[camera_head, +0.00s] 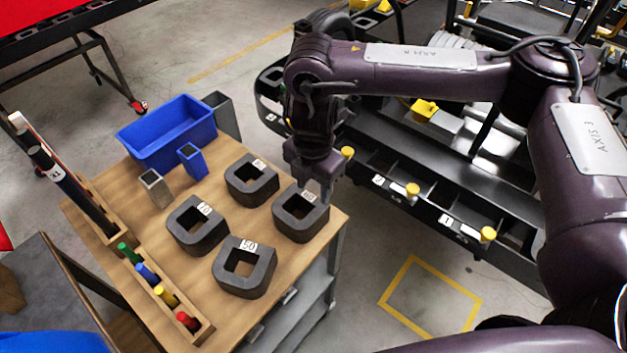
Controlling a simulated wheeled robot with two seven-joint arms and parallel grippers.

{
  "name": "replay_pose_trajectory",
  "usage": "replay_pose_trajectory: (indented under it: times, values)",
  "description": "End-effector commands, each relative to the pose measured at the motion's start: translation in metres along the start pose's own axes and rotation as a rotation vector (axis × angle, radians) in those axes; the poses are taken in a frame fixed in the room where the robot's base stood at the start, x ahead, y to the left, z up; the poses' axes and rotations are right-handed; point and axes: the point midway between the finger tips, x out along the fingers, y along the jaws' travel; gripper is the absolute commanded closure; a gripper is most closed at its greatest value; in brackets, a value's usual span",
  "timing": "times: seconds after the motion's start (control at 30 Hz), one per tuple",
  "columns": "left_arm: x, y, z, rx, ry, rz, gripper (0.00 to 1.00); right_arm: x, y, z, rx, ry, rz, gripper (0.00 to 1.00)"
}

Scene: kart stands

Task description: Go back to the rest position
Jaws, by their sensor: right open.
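My right arm comes in from the right, and its gripper (322,190) points down at the right edge of the wooden table (115,172). The right gripper is open, just above or at the rear right dark weight block (300,222); I cannot tell whether it touches. The block stands on the table top. Three more dark square-holed blocks with white number labels stand nearby: one behind (252,185), one at the left (190,232) and one in front (245,278). My left gripper is not in view.
A blue bin (165,135), a small blue holder (192,162) and a grey holder (155,188) stand on the table. A wooden rack (195,325) holds coloured pegs. Floor inside the yellow outline (430,300) is clear.

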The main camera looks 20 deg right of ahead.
Motion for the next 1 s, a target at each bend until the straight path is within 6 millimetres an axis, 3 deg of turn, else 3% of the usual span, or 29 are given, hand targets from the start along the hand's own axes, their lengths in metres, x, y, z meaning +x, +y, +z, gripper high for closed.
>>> replay_pose_trajectory:
  times: [0.67, 0.77, 0.83, 1.0]
  values:
    - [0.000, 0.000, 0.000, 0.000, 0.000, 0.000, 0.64, -0.003, 0.001, -0.004, -0.007, 0.006, 0.004, 0.54]
    - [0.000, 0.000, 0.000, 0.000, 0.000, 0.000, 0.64, 0.008, 0.007, -0.025, -0.047, 0.037, 0.036, 0.54]
    - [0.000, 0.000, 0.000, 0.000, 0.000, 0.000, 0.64, 0.018, 0.015, -0.053, -0.095, 0.080, 0.086, 0.54]
    - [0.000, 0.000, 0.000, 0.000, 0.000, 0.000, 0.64, 0.033, 0.038, -0.151, -0.185, 0.242, 0.282, 0.54]
